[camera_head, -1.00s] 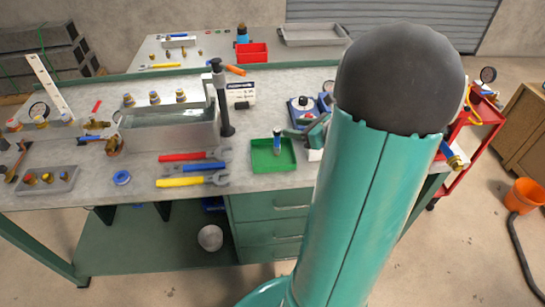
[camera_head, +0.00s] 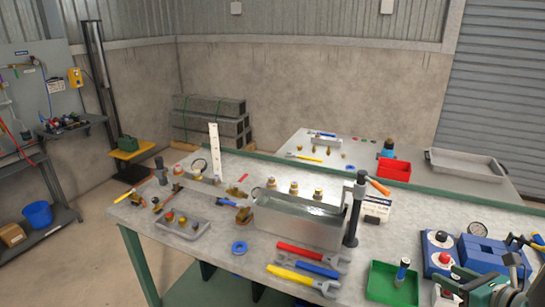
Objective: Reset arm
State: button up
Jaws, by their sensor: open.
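My gripper is not in view, and no part of my arm shows clearly in the head view. The metal tank (camera_head: 300,228) holding clear liquid stands on the workbench (camera_head: 215,257), right of the picture's middle. A black post (camera_head: 353,212) with an orange-ended handle stands at its right end. Several brass fittings stand along its back edge.
Red, blue and yellow wrenches (camera_head: 305,268) lie before the tank. A green tray (camera_head: 378,285) holds a small blue-topped item. Blue boxes (camera_head: 480,255) and a dark green device (camera_head: 492,288) crowd the right. A second table (camera_head: 440,185) stands behind.

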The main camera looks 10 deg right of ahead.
jog(key=w+a+r+m+g+h, duration=0.1)
jog(key=w+a+r+m+h, duration=0.4)
jog(key=m, duration=0.5)
jog(key=w+a+r+m+h, duration=0.35)
jog(key=r+m, duration=0.35)
jog(key=m, duration=0.4)
jog(key=s+a+f+m+g+y, duration=0.1)
jog(key=s+a+m, duration=0.3)
jog(key=a, duration=0.4)
jog(key=s+a+f+m+g+y, duration=0.2)
jog(key=s+a+m+g+y, duration=0.1)
jog(key=a+m, duration=0.4)
jog(key=s+a+f+m+g+y, duration=0.1)
jog(key=s+a+m, duration=0.4)
jog(key=a, duration=0.5)
jog(key=shift+s+f+m+g+y, duration=0.3)
jog(key=shift+s+g+y, duration=0.15)
jog(key=shift+g+y, duration=0.35)
